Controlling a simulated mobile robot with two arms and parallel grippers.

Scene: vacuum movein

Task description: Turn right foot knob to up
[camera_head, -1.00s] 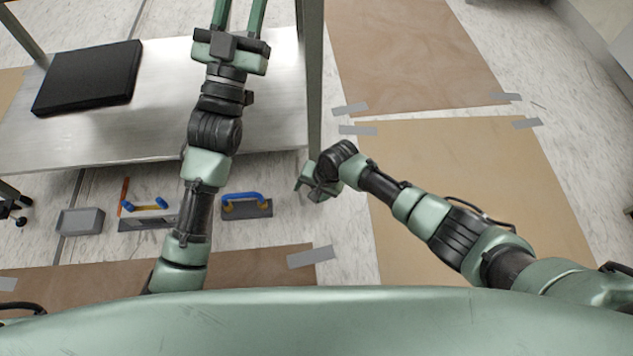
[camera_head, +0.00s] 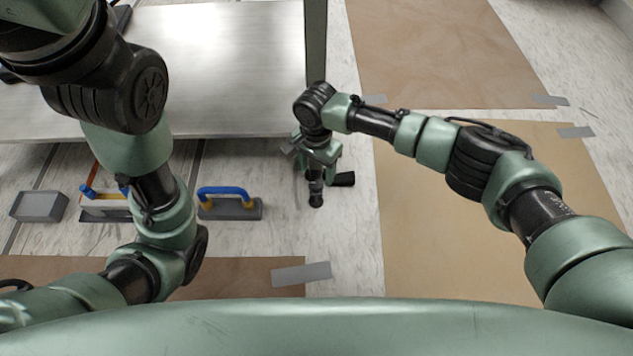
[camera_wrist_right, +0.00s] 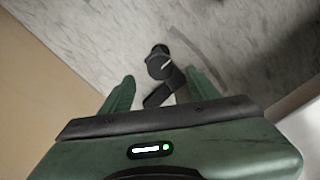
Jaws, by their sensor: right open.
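The black foot with its round knob (camera_wrist_right: 159,66) shows in the right wrist view. The knob has a short white mark slanting toward the upper right. A dark flat arm (camera_wrist_right: 164,88) extends below it. In the head view the foot (camera_head: 316,198) is on the floor near the table leg, partly covered by my right gripper. My right gripper (camera_head: 320,152) points down above it. In the right wrist view its two green fingers (camera_wrist_right: 161,78) are spread on either side of the knob and apart from it. My left arm rises at the left and its gripper is out of view.
The metal table (camera_head: 215,60) with a grey-green leg (camera_head: 316,45) stands behind the foot. Brown floor sheets (camera_head: 450,220) are taped down at right.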

